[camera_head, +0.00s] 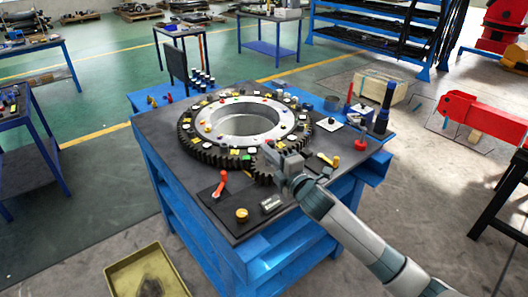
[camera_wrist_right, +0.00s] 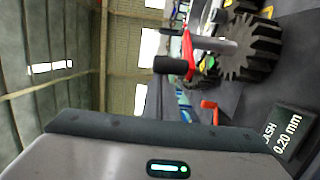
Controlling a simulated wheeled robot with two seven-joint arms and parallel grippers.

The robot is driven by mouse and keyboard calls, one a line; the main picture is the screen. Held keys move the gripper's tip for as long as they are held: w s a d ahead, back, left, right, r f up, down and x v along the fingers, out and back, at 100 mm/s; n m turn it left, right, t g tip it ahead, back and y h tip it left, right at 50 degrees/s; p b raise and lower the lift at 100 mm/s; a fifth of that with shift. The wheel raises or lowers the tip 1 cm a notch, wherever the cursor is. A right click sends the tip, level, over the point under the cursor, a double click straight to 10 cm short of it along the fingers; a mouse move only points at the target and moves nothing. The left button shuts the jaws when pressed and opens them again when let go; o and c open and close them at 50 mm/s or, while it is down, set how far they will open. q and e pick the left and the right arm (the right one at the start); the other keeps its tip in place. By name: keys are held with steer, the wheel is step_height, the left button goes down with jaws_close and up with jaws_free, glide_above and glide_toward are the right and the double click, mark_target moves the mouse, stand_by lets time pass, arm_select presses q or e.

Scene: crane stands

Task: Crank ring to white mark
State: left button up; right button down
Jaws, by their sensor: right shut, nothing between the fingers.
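The large dark toothed ring (camera_head: 187,143) lies flat on the blue bench, with several white, yellow and red pieces around its top. I cannot tell which white patch is the mark. A small pinion gear (camera_head: 262,178) sits at the ring's front edge; it also shows in the right wrist view (camera_wrist_right: 252,48). A red crank arm with a black handle (camera_wrist_right: 170,65) stands by the pinion in the wrist view; in the head view my gripper hides it. My right gripper (camera_head: 272,158) is shut and empty above the pinion. My left gripper is out of view.
A yellow tray (camera_head: 148,272) lies on the floor at front left.

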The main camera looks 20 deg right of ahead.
steer(key=shift+s+d+r, duration=0.1)
steer(key=shift+d, duration=0.5)
steer(key=shift+s+d+r, duration=0.1)
steer(key=shift+d, duration=0.5)
steer(key=shift+w+d+f+n+y, duration=0.1)
steer(key=shift+d+n+y, duration=0.35)
steer(key=shift+d, duration=0.7)
steer(key=shift+d+f+n+y, duration=0.1)
steer(key=shift+d+n+y, duration=0.15)
steer(key=shift+d+y, duration=0.65)
steer(key=shift+d+h, duration=0.2)
steer(key=shift+h, duration=0.05)
